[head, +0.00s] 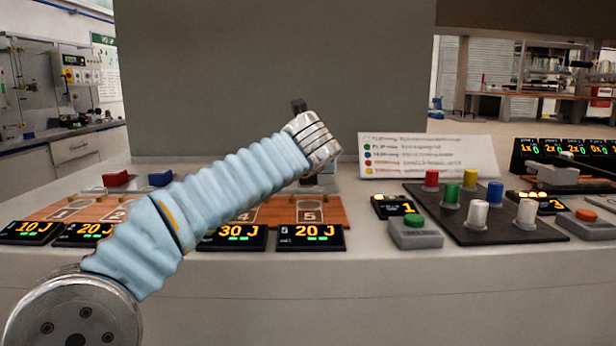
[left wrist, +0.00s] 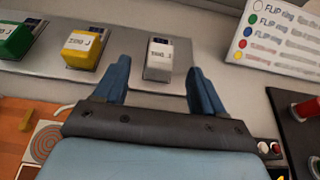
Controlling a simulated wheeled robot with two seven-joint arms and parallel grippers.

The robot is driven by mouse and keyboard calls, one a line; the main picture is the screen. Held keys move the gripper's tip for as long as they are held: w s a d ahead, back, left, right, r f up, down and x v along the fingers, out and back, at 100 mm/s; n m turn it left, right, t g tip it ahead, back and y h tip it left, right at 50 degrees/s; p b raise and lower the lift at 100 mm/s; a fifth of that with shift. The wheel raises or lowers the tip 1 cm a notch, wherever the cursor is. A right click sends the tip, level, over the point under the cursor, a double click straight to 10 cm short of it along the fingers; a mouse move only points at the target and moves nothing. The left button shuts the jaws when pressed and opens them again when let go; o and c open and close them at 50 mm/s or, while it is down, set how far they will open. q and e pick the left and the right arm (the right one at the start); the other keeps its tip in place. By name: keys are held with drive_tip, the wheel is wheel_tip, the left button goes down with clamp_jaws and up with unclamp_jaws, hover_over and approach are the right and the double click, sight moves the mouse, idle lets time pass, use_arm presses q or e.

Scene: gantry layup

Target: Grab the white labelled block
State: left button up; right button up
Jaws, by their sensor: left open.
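The white labelled block (left wrist: 158,64) stands on a grey strip in the left wrist view, with a dark top part and small dark print on its face. My left gripper (left wrist: 159,68) is open, with one blue finger to either side of the block in the picture. I see no contact, and the remaining depth to it is hard to judge. In the head view my left arm reaches across the console; its wrist hides the fingers and most of the area around the block. My right gripper is in neither view.
Yellow (left wrist: 83,48) and green (left wrist: 17,40) blocks stand left of the white one, with gaps between. Red (head: 118,178) and blue (head: 160,178) blocks stand farther left. A legend sign (head: 430,156) and a dark panel of coloured knobs (head: 484,228) lie right.

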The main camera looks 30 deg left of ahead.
use_arm(q)
drive_tip(key=x, duration=0.8)
drive_tip(key=shift+d+f, duration=0.1)
drive_tip(key=shift+f, duration=0.05)
drive_tip(key=c, duration=1.1)
drive_tip(key=shift+p, duration=0.3)
